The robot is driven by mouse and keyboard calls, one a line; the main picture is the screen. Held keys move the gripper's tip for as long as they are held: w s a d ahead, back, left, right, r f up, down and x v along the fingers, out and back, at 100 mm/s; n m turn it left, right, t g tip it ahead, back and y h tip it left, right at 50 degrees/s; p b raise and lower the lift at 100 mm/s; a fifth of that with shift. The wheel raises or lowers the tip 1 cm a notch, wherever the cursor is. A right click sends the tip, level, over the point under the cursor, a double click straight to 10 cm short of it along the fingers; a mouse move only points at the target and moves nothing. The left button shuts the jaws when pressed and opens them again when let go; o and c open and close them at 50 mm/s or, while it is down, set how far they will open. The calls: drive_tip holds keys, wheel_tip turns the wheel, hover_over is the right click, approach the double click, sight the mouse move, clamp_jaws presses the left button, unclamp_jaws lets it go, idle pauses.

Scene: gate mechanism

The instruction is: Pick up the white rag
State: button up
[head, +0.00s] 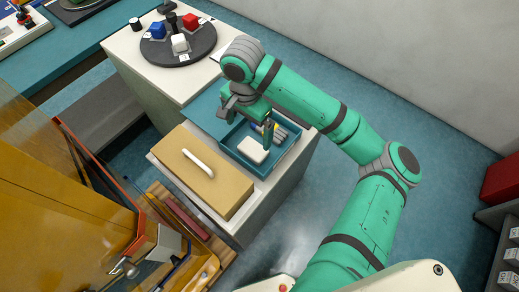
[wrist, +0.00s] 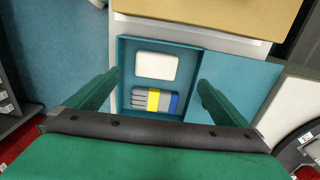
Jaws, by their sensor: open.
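The white rag (head: 252,149) lies flat in a teal tray (head: 291,160) on the white cabinet in the head view. It shows in the wrist view (wrist: 156,66) as a pale rounded rectangle near the tray's upper wall. My gripper (head: 254,131) is above the tray, fingers pointing down. In the wrist view my gripper (wrist: 158,82) is open, with its two green fingers spread wide to either side of the tray's inside. Nothing is between them at finger height. The rag is below and apart from the fingers.
A grey, yellow and blue striped object (wrist: 154,101) lies in the tray beside the rag. A tan lid with a white handle (head: 198,164) is next to the tray. A round dark turntable (head: 178,46) with red, blue and white blocks stands behind.

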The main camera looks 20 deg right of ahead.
hover_over(253, 149)
drive_tip(key=f, duration=0.5)
drive_tip(key=shift+w+a+f, duration=0.1)
drive_tip(key=shift+a, duration=0.25)
drive_tip(key=shift+d+f, duration=0.25)
drive_tip(key=shift+f, duration=1.1)
drive_tip(key=shift+d+f, duration=0.2)
drive_tip(key=shift+f, duration=1.1)
drive_tip(key=c, duration=1.2)
drive_tip(key=shift+r, duration=0.1)
